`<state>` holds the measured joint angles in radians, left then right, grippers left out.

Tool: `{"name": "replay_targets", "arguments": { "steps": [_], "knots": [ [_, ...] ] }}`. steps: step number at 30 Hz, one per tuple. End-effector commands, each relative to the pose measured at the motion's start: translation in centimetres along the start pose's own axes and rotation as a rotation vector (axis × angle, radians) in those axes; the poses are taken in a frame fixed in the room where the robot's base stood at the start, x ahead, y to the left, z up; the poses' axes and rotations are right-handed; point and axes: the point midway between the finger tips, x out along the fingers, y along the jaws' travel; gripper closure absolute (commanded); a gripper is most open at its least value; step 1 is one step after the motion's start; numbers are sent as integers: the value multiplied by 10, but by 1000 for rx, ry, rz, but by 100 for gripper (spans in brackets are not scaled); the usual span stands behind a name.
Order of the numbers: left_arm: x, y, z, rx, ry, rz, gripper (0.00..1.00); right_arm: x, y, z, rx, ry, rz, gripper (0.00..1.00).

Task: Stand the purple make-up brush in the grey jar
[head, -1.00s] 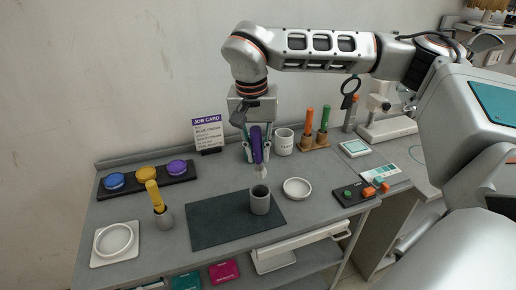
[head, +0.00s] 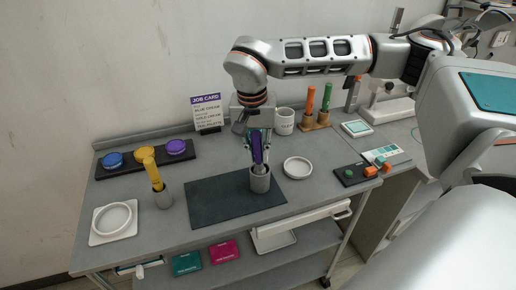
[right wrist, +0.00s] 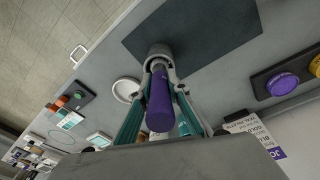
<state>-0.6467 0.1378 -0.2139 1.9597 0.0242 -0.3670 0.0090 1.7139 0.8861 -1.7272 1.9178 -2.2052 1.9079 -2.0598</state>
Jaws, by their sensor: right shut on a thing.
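The purple make-up brush (head: 257,150) is held upright by my right gripper (head: 258,146), which is shut on its handle. The grey jar (head: 260,181) stands on the dark mat (head: 222,203). The brush's lower end shows at the jar's mouth and looks to be inside the rim; how deep it sits is hidden. In the right wrist view the purple handle (right wrist: 159,105) lies between the fingers (right wrist: 160,84), with the jar's rim (right wrist: 157,51) around its far end. My left gripper is not in view.
A white dish (head: 297,167) is close on the right of the jar. A mug (head: 284,121) and wooden rack (head: 316,124) stand behind. The mat's left part is clear.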

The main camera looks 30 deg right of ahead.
Motion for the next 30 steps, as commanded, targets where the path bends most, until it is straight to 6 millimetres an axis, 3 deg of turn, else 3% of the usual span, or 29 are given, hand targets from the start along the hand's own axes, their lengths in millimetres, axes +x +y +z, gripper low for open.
{"name": "replay_targets", "arguments": {
  "steps": [17, 30],
  "knots": [
    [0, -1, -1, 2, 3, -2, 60, 4, 0, 1, 0, 0, 0, 100],
    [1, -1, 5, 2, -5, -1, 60, 19, -1, 2, 0, -1, 1, 100]
  ]
}}
